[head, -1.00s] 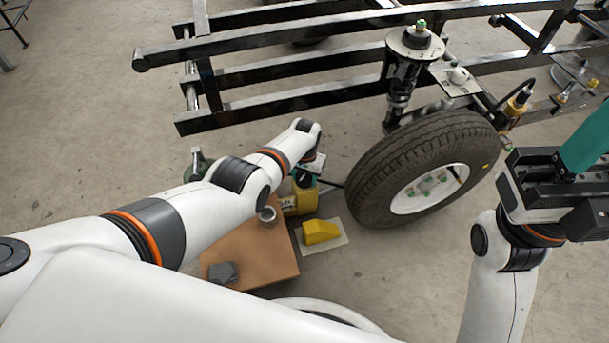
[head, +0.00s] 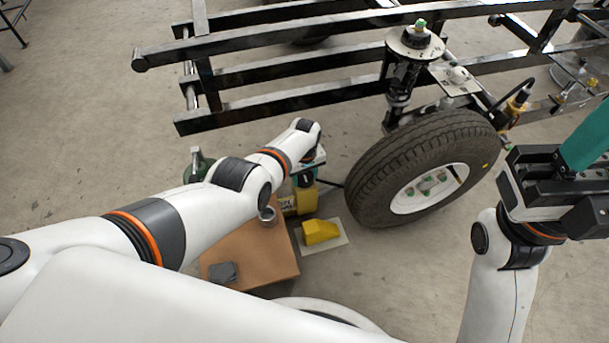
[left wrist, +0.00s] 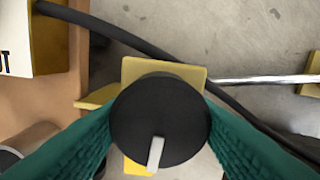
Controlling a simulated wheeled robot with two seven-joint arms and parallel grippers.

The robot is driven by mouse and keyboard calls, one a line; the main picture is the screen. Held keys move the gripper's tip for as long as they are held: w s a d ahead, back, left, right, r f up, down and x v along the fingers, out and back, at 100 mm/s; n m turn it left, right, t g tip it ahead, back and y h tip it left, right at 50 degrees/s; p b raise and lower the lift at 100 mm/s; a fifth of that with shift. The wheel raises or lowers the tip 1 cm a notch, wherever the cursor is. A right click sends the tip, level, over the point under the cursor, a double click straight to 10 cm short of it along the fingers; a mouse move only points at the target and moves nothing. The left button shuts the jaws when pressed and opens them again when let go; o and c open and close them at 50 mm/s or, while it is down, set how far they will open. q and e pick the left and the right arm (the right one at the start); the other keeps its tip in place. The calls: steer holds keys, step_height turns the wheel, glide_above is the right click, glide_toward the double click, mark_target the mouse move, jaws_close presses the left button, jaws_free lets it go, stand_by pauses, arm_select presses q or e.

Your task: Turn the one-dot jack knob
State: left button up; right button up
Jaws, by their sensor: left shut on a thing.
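In the left wrist view a round black knob (left wrist: 145,110) with a white pointer bar sits over a yellow base (left wrist: 165,68). The pointer is toward the lower edge of the picture. The teal fingers of my left gripper (left wrist: 160,125) press on the knob from both sides. No dot mark can be made out, so I cannot tell which knob it is. In the head view my left gripper (head: 305,180) reaches down at the yellow box (head: 305,203), and the knob is hidden there. My right gripper (head: 590,150) is at the right edge, its fingertips cut off.
A wheel with a tyre (head: 375,175) stands right of the yellow box. A black frame (head: 270,109) runs behind. A yellow wedge (head: 321,231) lies on a pale mat (head: 340,228). A brown board (head: 262,262) carries a metal cup (head: 267,215) and a grey block (head: 222,272).

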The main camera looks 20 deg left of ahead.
arm_select(q)
steer(key=shift+n, duration=0.4)
steer(key=o, duration=1)
steer(key=shift+r, duration=0.1)
